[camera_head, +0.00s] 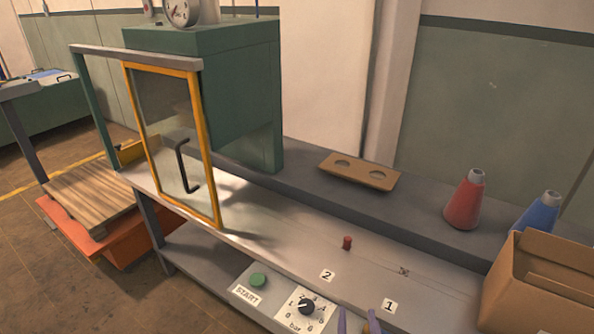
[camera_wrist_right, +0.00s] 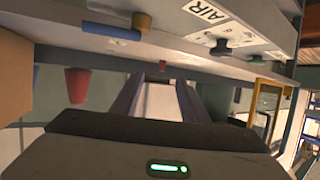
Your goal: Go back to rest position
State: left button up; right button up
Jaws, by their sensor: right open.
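My right gripper (camera_head: 358,322) shows only as two purple fingertips at the bottom edge of the head view, near the front edge of the bench. In the right wrist view its two fingers (camera_wrist_right: 158,95) stand apart with nothing between them. A small red peg (camera_head: 347,242) stands on the bench beyond the fingertips, apart from them. It also shows in the wrist view (camera_wrist_right: 162,66), past the finger gap. My left gripper is in neither view.
A green chamber (camera_head: 240,90) with a yellow-framed glass door (camera_head: 178,140) stands at left. A dial panel (camera_head: 306,307) lines the front. A cardboard box (camera_head: 535,290), red cone (camera_head: 466,203) and blue cone (camera_head: 538,215) stand right. A two-hole tan holder (camera_head: 360,172) lies behind.

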jog(key=w+a+r+n+t+y, duration=0.15)
jog(key=a+r+t+y, duration=0.35)
jog(key=r, duration=0.6)
jog(key=s+a+r+n+g+y, duration=0.5)
jog(key=s+a+n+y, duration=0.2)
jog(key=s+a+y, duration=0.1)
jog(key=s+d+f+g+h, duration=0.3)
jog(key=s+d+f+g, duration=0.1)
jog(key=s+f+g, duration=0.3)
jog(key=s+d+f+m+g+h, duration=0.25)
jog(key=s+d+f+h, duration=0.2)
jog(key=d, duration=0.45)
jog(key=s+d+f+m+g+h, duration=0.1)
jog(key=s+d+f+m+h, duration=0.3)
jog(key=d, duration=0.5)
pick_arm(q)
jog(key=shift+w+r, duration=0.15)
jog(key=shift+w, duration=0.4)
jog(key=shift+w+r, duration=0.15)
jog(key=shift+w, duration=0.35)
pick_arm(e)
jog(key=w+a+f+n+t+y, duration=0.1)
jog(key=a+f+t, duration=0.4)
jog(key=f, duration=0.6)
jog(key=shift+w+f+n+y, duration=0.15)
jog(key=shift+w+n+y, duration=0.15)
jog(key=shift+w+y, duration=0.5)
